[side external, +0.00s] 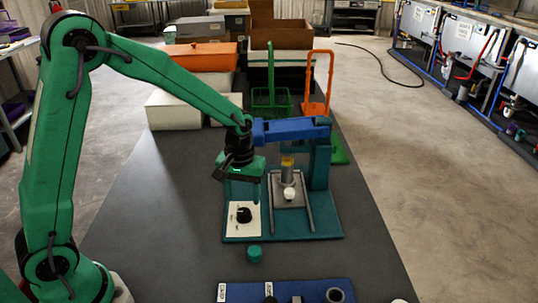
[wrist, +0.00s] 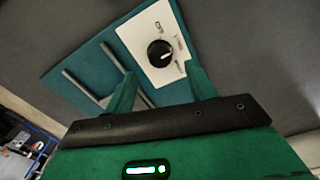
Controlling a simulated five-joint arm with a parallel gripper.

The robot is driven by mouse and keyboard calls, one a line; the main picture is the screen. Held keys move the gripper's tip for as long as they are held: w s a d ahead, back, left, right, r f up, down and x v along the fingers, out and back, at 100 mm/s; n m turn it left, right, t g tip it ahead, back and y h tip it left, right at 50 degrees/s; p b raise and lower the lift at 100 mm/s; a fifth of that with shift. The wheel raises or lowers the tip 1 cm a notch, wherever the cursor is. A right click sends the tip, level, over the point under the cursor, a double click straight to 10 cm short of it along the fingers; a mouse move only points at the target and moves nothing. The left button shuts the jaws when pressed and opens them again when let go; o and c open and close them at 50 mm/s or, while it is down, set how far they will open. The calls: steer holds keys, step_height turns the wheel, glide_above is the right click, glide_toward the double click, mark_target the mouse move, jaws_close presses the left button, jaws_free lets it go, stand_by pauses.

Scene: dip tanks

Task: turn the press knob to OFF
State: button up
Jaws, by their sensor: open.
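The press knob (side external: 244,214) is a round black dial on a white label plate (side external: 234,228) at the front left of the teal press base (side external: 285,235). In the wrist view the knob (wrist: 160,53) shows a white pointer mark toward the right side of the plate. Small dark labels sit around it; I cannot read all of them with certainty. My gripper (side external: 243,192) points down just above the knob, open and empty. In the wrist view its fingers (wrist: 160,78) are spread, with the knob lying beyond the gap between them.
The press's blue arm (side external: 290,130) and teal column (side external: 320,165) stand close to my gripper. A grey plate with two rails lies right of the knob. A small green cap (side external: 254,254) and a blue tray (side external: 285,288) are in front. Bare table lies left.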

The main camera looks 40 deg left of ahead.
mark_target(244, 211)
steer(key=shift+f, duration=2.7)
steer(key=c, duration=1)
